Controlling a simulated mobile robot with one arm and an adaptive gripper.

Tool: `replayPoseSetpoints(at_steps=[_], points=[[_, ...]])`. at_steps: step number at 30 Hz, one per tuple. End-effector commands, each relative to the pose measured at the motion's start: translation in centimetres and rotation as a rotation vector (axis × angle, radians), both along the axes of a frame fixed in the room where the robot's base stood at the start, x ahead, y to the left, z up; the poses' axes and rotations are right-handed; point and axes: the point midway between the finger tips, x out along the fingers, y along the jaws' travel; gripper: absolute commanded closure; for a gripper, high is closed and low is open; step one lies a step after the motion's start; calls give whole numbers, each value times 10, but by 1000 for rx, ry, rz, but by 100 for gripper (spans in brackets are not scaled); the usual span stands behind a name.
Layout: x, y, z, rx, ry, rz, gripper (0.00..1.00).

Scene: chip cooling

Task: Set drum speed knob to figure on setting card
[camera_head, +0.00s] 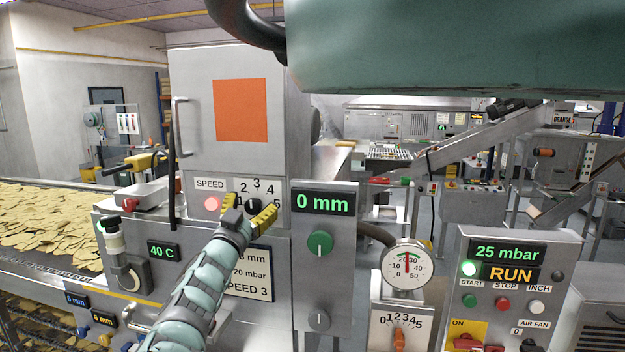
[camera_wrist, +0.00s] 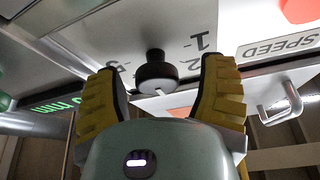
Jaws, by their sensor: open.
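The black drum speed knob (camera_head: 253,206) sits on the plate marked SPEED, below an arc of figures; 2 to 5 are readable. In the wrist view the knob (camera_wrist: 156,72) stands between my two yellow fingers, with gaps on both sides. A pale mark shows on its face, but I cannot tell which figure it points to. My gripper (camera_head: 250,211) is open around the knob; it also shows in the wrist view (camera_wrist: 160,75). The setting card (camera_head: 262,283) below reads SPEED 3, with its left part hidden by my arm.
A pink-red lamp (camera_head: 212,203) is left of the knob. A panel with a 0 mm display (camera_head: 322,202) and a green knob (camera_head: 320,243) stands close on the right. A dial gauge (camera_head: 407,265) and the RUN panel (camera_head: 510,272) are further right. Chips (camera_head: 45,220) lie on the left.

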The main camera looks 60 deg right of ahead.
Motion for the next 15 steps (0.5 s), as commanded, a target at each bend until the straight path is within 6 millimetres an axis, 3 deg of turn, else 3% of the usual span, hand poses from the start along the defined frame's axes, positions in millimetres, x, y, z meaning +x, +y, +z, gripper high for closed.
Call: replayPoseSetpoints(at_steps=[6, 7, 15], points=[[-5, -3, 0, 0, -1, -10, 30], [-4, -3, 0, 0, 0, -9, 26], [-3, -2, 0, 0, 0, -6, 54]])
